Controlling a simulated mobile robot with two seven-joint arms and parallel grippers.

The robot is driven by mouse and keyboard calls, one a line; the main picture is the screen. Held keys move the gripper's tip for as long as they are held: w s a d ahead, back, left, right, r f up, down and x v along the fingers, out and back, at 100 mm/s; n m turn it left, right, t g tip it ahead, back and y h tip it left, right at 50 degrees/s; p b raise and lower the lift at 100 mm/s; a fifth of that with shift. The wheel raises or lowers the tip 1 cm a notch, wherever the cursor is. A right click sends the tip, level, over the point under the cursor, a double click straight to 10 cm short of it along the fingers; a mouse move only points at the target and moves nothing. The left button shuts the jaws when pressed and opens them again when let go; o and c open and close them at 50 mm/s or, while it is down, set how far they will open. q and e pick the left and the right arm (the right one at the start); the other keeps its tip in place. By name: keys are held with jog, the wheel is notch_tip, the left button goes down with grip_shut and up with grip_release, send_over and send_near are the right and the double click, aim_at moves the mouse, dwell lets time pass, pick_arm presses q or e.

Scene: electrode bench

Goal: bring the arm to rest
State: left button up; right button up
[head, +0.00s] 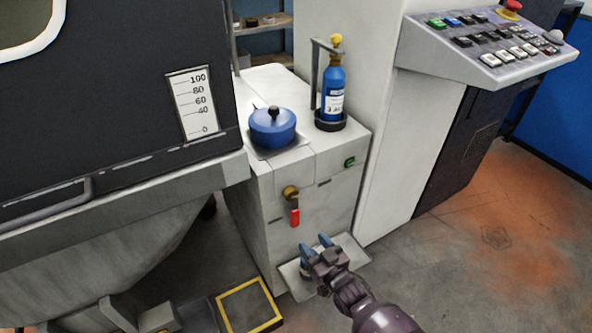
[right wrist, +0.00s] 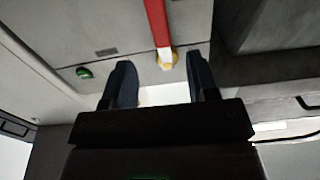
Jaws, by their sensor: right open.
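My right gripper (head: 315,245) is in front of the grey cabinet (head: 330,195), below a red-handled lever (head: 295,211) with a brass knob. Its two blue fingertips are apart, and nothing shows between them. In the right wrist view the same gripper (right wrist: 160,75) is open, with the red lever (right wrist: 156,22) and its yellow knob beyond the fingers, apart from them. The gripper hides part of a small pale tray (head: 350,249) low on the cabinet front. My left gripper is not in view.
A blue pot (head: 272,130) and a blue gas bottle (head: 332,90) stand on the cabinet top. A dark machine (head: 110,90) stands at left, and a button console (head: 490,50) at upper right. The floor (head: 470,250) at right is clear.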

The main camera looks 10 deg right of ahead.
pick_arm(q)
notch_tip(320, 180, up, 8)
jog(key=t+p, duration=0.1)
jog(key=p, duration=0.8)
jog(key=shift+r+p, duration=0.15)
jog(key=shift+p, duration=0.2)
pick_arm(e)
jog(key=s+d+r+m+g+h, duration=0.1)
jog(key=s+d+r, duration=0.3)
jog(key=s, duration=0.7)
jog(key=s+d+r+g+h, duration=0.3)
jog(key=s+d+r, duration=0.1)
jog(key=s, duration=0.7)
jog(key=s+d+r+m+g+h, duration=0.1)
jog(key=s+d+r, duration=0.3)
jog(key=s, duration=0.8)
jog(key=shift+d+r+m+g+h, duration=0.35)
jog(key=shift+d+g+h, duration=0.2)
jog(key=shift+d, duration=0.65)
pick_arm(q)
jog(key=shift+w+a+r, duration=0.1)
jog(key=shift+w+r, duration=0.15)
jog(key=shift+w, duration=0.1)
